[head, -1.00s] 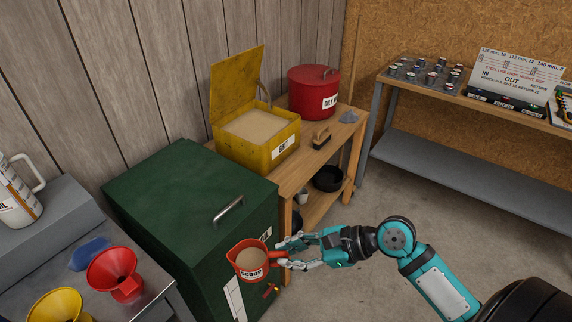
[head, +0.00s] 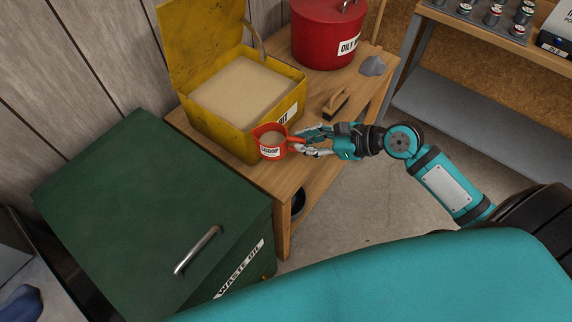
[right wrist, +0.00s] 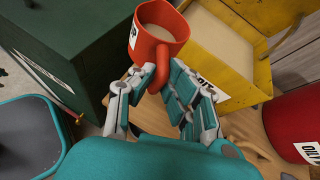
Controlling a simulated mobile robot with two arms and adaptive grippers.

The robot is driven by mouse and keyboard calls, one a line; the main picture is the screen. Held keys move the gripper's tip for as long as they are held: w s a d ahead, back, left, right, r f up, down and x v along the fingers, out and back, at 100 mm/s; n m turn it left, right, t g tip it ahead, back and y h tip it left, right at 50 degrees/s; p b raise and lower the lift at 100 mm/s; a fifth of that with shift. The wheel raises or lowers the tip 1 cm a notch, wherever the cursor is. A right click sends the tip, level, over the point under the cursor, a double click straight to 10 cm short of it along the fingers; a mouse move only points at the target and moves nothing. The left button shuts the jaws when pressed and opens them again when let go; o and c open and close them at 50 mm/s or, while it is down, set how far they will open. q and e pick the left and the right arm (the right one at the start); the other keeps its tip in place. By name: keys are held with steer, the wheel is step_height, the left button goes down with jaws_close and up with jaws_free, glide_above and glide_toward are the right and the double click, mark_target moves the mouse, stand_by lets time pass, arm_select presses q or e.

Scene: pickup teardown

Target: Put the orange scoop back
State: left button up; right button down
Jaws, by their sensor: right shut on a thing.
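The orange-red scoop (head: 271,141), labelled SCOOP and filled with tan grit, is upright at the front of the yellow grit bin (head: 225,136). My right gripper (head: 301,143) is shut on its handle; the right wrist view shows the scoop (right wrist: 155,50) with its handle between the fingers (right wrist: 160,85). The yellow bin has its lid open and is full of tan grit. I cannot tell whether the scoop touches the wooden table (head: 283,182) or hangs just above it. My left gripper is not in view.
A green waste oil cabinet (head: 130,200) stands at left front. A wooden brush (head: 336,102), a grey lump (head: 373,66) and a red oily-waste can (head: 325,30) are on the table to the right. The table's front corner is bare.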

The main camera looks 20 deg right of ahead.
steer(key=shift+m+t+h, duration=0.5)
steer(key=shift+m, duration=0.2)
steer(key=w+d+f+b, duration=0.1)
steer(key=f, duration=0.2)
steer(key=w+d+f+b, duration=0.1)
steer(key=f, duration=0.2)
steer(key=w+f, duration=0.1)
steer(key=f, duration=0.3)
steer(key=shift+d+b, duration=0.4)
step_height(320, 180, down, 4)
steer(key=shift+r+b, duration=0.1)
steer(key=shift+b, duration=0.45)
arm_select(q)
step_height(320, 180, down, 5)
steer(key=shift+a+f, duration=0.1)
arm_select(e)
steer(key=shift+w+f, duration=0.1)
steer(key=shift+f, duration=0.1)
steer(key=shift+f, duration=0.1)
steer(key=c, duration=1.4)
jaws_free()
steer(key=shift+o, duration=0.2)
